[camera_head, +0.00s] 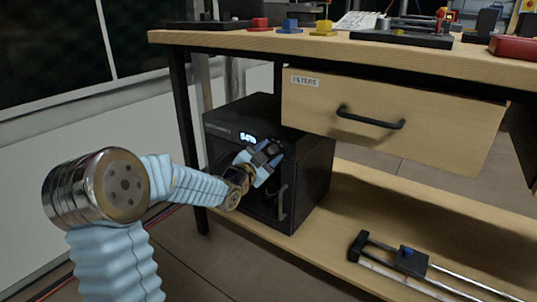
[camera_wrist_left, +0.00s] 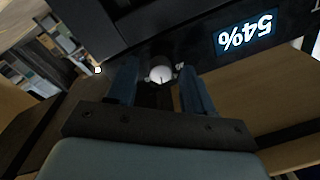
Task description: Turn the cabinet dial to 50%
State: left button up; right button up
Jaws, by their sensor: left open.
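The black cabinet (camera_head: 318,165) stands on the wooden lower shelf under the table. Its lit display (camera_head: 248,136) is partly legible in the head view; in the left wrist view the display (camera_wrist_left: 248,34) appears upside down and reads 54%. The pale round dial (camera_wrist_left: 161,75) shows in the left wrist view, between the fingers of my left gripper (camera_wrist_left: 160,88). The fingers are open on either side of it; I cannot tell whether they touch it. In the head view my left gripper (camera_head: 266,163) is at the cabinet's front and hides the dial. My right gripper is out of view.
A black table leg (camera_head: 187,140) stands close to the cabinet's left. A rail device (camera_head: 405,262) lies on the lower shelf (camera_head: 430,205). Coloured blocks (camera_head: 290,26) sit on the tabletop.

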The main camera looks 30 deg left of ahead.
pick_arm(q)
jog(key=shift+s, duration=0.1)
jog(key=s, duration=1.3)
jog(key=shift+s+a+f+p, duration=0.2)
jog(key=shift+s+f+p, duration=0.1)
jog(key=shift+p, duration=0.1)
jog(key=d+f+n+g+h, duration=0.1)
jog(key=d+f+n+g, duration=0.4)
jog(key=f, duration=0.9)
jog(key=d+f+n+g+h, duration=0.1)
jog(key=d+f+g, duration=0.2)
jog(key=d+f, duration=0.7)
jog(key=s+d+f+n+g+h, duration=0.1)
jog(key=s+d+f+n+g, duration=0.1)
jog(key=s+d+f+g, duration=0.5)
jog(key=s+d+f+n+g, duration=0.15)
jog(key=s+d+f, duration=0.25)
jog(key=s+f, duration=0.65)
notch_tip(320, 180, up, 15)
jog(key=g+p, duration=0.1)
jog(key=p, duration=1.6)
jog(key=shift+w+d+h, duration=0.25)
jog(key=shift+w+h, duration=0.05)
